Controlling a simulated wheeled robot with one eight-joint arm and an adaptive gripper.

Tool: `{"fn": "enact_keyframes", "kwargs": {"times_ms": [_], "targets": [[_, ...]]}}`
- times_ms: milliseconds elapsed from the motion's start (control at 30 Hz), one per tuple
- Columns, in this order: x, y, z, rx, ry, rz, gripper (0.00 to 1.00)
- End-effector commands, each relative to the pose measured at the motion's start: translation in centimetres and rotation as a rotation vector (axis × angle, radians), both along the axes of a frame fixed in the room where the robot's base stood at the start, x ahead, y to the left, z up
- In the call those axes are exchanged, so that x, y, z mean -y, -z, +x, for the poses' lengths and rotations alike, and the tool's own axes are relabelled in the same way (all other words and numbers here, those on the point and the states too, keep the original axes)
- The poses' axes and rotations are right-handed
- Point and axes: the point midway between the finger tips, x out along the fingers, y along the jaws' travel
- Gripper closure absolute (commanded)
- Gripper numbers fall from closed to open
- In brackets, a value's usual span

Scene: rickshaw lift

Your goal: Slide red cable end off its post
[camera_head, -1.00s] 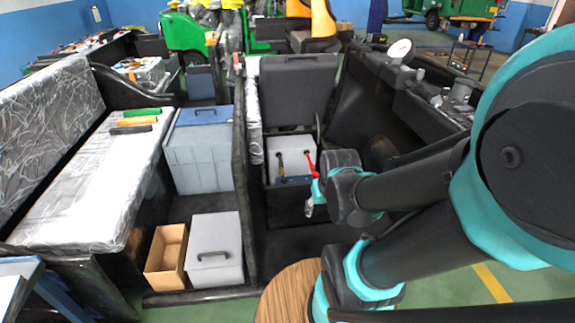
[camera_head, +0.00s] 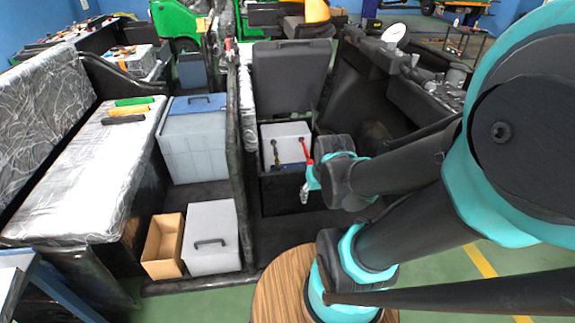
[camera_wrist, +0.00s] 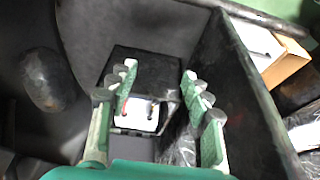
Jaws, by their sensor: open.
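A pale grey battery (camera_head: 289,138) sits in a dark compartment below a raised black lid. The red cable end (camera_head: 305,149) stands on the right side of its top, and a dark cable end (camera_head: 275,154) on the left. My gripper (camera_head: 306,187) is in front of the battery, slightly right, apart from the red cable in the picture. In the wrist view my gripper (camera_wrist: 158,72) is open and empty, fingers wide apart. The battery (camera_wrist: 136,119) shows between them farther off, with the red cable (camera_wrist: 121,104) close to the left finger in the picture. The exact contact at the post is too small to tell.
The raised black lid (camera_head: 291,80) stands behind the battery. A dark partition (camera_head: 238,150) runs along its left. Left of that are a grey lidded box (camera_head: 211,236), an open cardboard box (camera_head: 163,246) and a bench with wrapped seat (camera_head: 95,170).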

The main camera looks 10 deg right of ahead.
Motion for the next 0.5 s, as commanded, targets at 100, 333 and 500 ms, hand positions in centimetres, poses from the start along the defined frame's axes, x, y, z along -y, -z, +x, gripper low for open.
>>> {"fn": "enact_keyframes", "kwargs": {"times_ms": [100,333,500], "targets": [[0.0,0.0,0.0,0.000,0.000,0.000,0.51],[0.2,-0.5,1.3,0.001,0.000,-0.005,0.59],[0.7,-2.1,6.4,0.004,0.000,-0.025,0.59]]}}
